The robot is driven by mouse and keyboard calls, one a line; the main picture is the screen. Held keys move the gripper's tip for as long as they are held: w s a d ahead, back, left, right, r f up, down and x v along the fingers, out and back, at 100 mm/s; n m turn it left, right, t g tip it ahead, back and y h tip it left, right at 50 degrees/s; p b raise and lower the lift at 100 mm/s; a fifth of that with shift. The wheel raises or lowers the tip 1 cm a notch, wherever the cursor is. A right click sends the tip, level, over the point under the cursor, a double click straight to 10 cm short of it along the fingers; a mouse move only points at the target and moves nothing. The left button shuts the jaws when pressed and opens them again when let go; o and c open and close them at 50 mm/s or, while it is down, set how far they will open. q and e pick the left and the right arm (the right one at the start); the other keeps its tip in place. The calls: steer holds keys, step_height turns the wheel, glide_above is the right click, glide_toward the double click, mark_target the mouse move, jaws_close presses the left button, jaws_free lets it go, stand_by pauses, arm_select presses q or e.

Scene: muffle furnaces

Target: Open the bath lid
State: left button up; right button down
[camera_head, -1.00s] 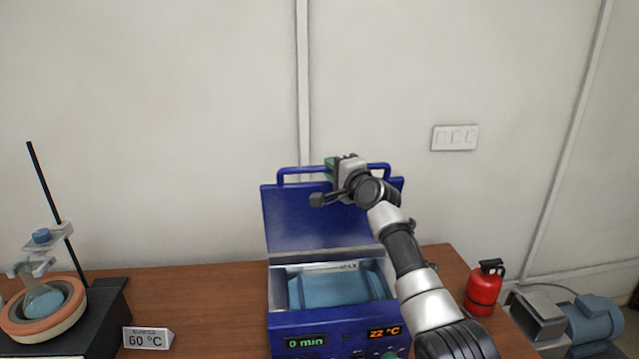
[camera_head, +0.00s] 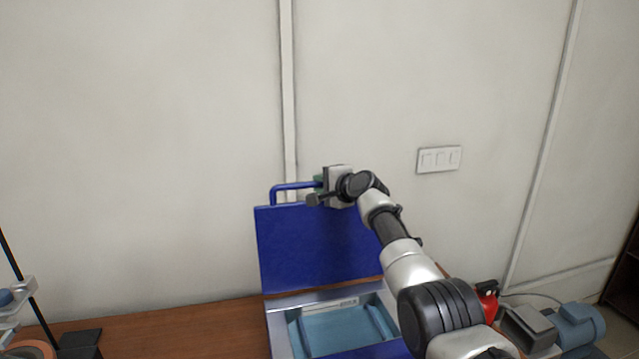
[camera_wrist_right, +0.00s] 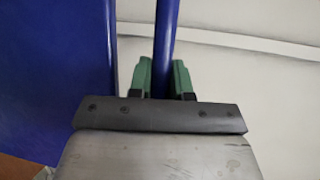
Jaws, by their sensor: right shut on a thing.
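The blue bath lid (camera_head: 305,248) stands raised, roughly upright, at the back of the bath. Its blue bar handle (camera_head: 290,187) runs along the lid's top edge. My right gripper (camera_head: 322,184) is shut on the handle. In the right wrist view, the handle (camera_wrist_right: 166,40) passes between the green fingertips (camera_wrist_right: 161,75), with the lid panel (camera_wrist_right: 60,60) to the left. The bath's rim (camera_head: 282,335) and light-blue water (camera_head: 345,328) show below the open lid. My right arm hides part of the lid and the bath's right side. My left gripper is not in view.
A brown table (camera_head: 180,325) carries the bath. A stand with a rod (camera_head: 22,270) is at the far left. A red canister (camera_head: 487,298) and a blue-grey motor unit (camera_head: 578,328) are at the right. A wall switch (camera_head: 439,159) is behind.

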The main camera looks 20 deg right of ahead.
steer(key=shift+a+f, duration=0.1)
steer(key=shift+f, duration=0.05)
steer(key=c, duration=1.3)
jaws_free()
steer(key=shift+c, duration=0.2)
steer(key=shift+v, duration=0.95)
steer(key=b+v, duration=0.3)
steer(key=v, duration=0.5)
steer(key=shift+s, duration=0.35)
